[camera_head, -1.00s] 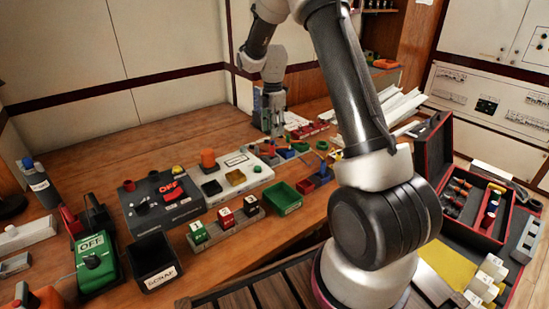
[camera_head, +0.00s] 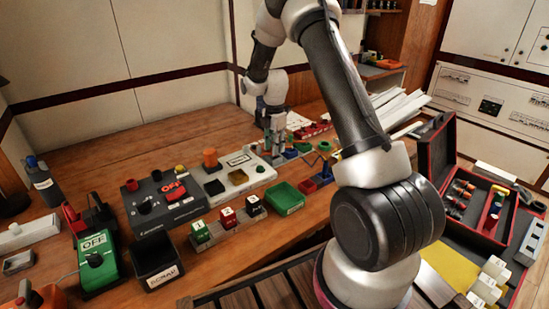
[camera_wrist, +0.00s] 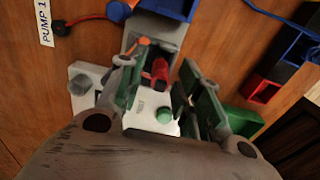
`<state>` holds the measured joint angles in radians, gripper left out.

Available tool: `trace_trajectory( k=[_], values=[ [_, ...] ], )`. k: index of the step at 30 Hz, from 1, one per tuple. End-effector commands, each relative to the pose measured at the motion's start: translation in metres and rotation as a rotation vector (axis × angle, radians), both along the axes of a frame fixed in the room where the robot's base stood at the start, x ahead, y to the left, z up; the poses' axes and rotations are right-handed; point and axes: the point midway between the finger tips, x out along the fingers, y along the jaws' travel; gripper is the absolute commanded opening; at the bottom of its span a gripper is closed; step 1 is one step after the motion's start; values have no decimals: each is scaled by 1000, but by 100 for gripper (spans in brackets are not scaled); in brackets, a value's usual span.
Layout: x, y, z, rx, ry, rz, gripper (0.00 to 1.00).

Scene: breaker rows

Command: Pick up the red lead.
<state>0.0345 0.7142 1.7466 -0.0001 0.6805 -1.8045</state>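My gripper (camera_head: 274,150) points down over the far right part of the bench, just behind the white block with the label. In the wrist view my gripper (camera_wrist: 157,75) is open, its two fingers well apart. A small red cylindrical piece (camera_wrist: 160,70), apparently the red lead's plug, shows between the fingers above a grey and white block. I see no finger clearly touching it. In the head view the red piece at the gripper is hidden or too small to tell.
A green bin (camera_head: 286,198) and a red bin (camera_head: 307,186) stand close to the gripper. Blue and black parts (camera_wrist: 285,60) lie to the right in the wrist view. The back left of the bench is clear.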

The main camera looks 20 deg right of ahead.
Motion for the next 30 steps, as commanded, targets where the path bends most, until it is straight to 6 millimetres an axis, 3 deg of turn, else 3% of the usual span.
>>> trace_trajectory(
  k=[1,4,15,30],
  values=[
    [0,0,0,0,0,0,19],
    [0,0,0,0,0,0,1],
    [1,0,5,0,-2,0,0],
    [-1,-6,92,0,-1,-11,0]
  ],
)
